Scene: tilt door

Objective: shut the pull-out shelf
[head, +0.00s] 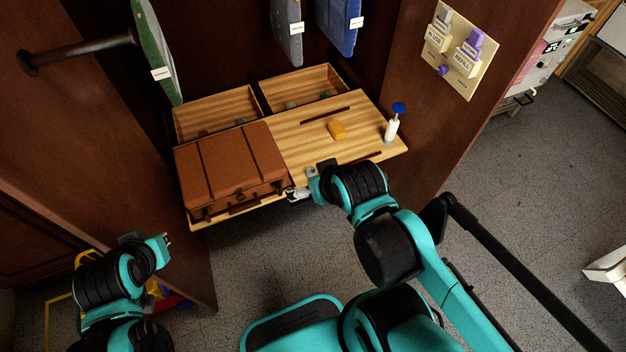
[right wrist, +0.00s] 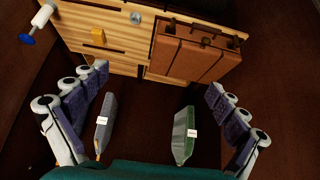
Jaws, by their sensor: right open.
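The pull-out shelf (head: 290,140) is a light wooden board with slots, standing out of the dark brown cabinet. Its front edge faces me. A brown suitcase (head: 230,165) lies on its left half; a yellow block (head: 337,130) and a white bottle with blue top (head: 391,128) are on the right. My right gripper (head: 301,192) is at the front edge beside the suitcase's corner; whether it touches cannot be told. In the right wrist view its fingers (right wrist: 155,110) are spread and empty, with the shelf (right wrist: 122,40) beyond them. My left gripper (head: 160,244) is low at left, away from the shelf; its fingers are unclear.
Two open wooden compartments (head: 215,112) sit behind the board. Green, grey and blue hanging items (head: 338,25) are above it. The cabinet's side panel (head: 440,110) with a dispenser plate (head: 458,50) stands at right; a brown door (head: 90,150) stands at left. Grey floor (head: 530,190) is free at right.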

